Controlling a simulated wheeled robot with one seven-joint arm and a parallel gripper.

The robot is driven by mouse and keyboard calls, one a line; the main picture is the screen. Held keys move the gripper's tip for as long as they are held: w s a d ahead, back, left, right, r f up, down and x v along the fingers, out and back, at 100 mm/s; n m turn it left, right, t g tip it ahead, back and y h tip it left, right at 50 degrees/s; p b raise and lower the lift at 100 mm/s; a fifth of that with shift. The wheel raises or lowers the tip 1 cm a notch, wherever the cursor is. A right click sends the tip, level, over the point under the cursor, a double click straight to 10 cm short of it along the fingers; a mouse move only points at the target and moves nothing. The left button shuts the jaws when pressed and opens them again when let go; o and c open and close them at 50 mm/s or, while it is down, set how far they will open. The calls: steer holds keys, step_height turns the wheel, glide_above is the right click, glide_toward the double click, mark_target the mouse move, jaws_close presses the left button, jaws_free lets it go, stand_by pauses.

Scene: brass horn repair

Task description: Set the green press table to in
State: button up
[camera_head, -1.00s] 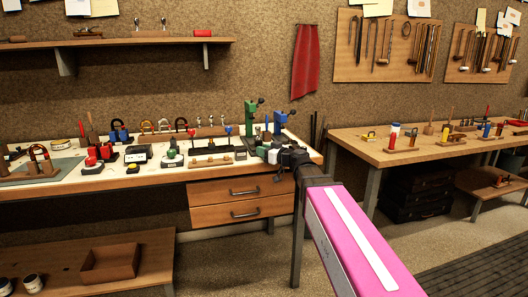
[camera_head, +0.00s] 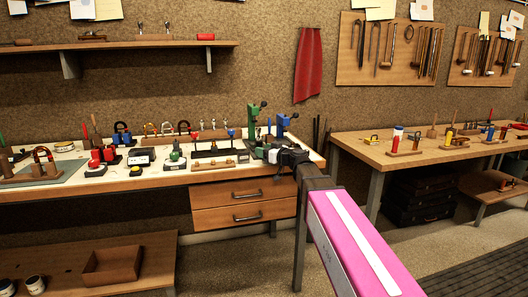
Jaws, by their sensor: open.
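The green press (camera_head: 253,121) stands upright near the right end of the left workbench, with a dark handle at its top right. A blue press (camera_head: 281,124) stands just right of it. The green press's table, low on its front, is small and partly hidden by my gripper, so I cannot tell its position. My gripper (camera_head: 268,152) is at the foot of the green press, over the bench top. It is open; its fingers are small and hard to tell from the press base, and whether they touch it is unclear.
Two drawers (camera_head: 243,202) sit under the bench. Open floor separates it from the right bench (camera_head: 375,150).

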steer(key=v, duration=1)
steer(key=shift+s+d, duration=0.2)
steer(key=shift+s, duration=0.05)
steer(key=shift+a+r, duration=0.1)
steer(key=c, duration=0.7)
steer(key=shift+a+r+n+g, duration=0.2)
steer(key=shift+r+n+g, duration=0.15)
steer(key=shift+n, duration=0.35)
jaws_close()
steer(key=s+d+r+n+g+h, duration=0.3)
steer(key=r+n+g+h, duration=0.45)
steer(key=n, duration=0.35)
steer(key=w+a+f, duration=0.6)
steer(key=a+f, duration=0.1)
steer(key=shift+f, duration=0.25)
